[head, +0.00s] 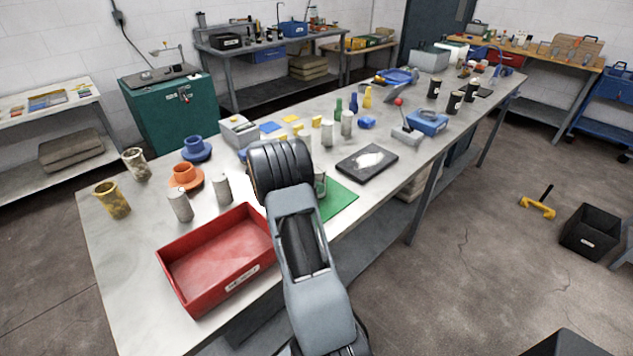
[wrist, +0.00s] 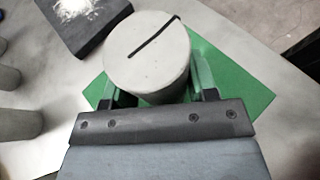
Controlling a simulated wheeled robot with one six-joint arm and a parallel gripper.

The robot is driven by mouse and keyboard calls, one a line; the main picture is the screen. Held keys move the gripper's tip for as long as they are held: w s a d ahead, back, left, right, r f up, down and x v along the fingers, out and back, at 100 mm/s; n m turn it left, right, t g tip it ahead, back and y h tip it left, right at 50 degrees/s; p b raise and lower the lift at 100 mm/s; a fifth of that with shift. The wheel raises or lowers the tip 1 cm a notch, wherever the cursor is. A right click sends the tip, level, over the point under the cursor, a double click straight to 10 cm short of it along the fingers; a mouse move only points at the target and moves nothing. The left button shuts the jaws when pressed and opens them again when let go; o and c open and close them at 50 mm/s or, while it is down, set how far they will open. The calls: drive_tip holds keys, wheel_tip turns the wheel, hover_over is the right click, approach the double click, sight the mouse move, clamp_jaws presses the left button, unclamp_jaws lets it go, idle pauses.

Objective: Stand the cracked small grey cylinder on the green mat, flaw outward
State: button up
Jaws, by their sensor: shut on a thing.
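A small grey cylinder (wrist: 147,62) with a dark crack line across its top face is between the fingers of my gripper (wrist: 150,88) in the wrist view. My gripper is shut on it. The cylinder is upright over the green mat (wrist: 235,80); I cannot tell whether it touches the mat. The crack runs to the rim on the far right side. In the head view my arm hides most of the cylinder, and the green mat (head: 339,199) shows to the right of my gripper (head: 318,184).
A red tray (head: 215,262) lies at the table's front left. Grey cylinders (head: 180,206) (head: 223,189) stand behind it, near an orange flanged part (head: 184,175). A black slab (head: 367,162) with white powder lies just beyond the mat. The table's front edge is close to the mat.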

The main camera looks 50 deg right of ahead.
drive_tip(key=shift+f, duration=0.35)
drive_tip(key=shift+f+b, duration=0.25)
drive_tip(key=shift+b, duration=0.05)
drive_tip(key=o, duration=1.3)
drive_tip(key=shift+r, duration=0.1)
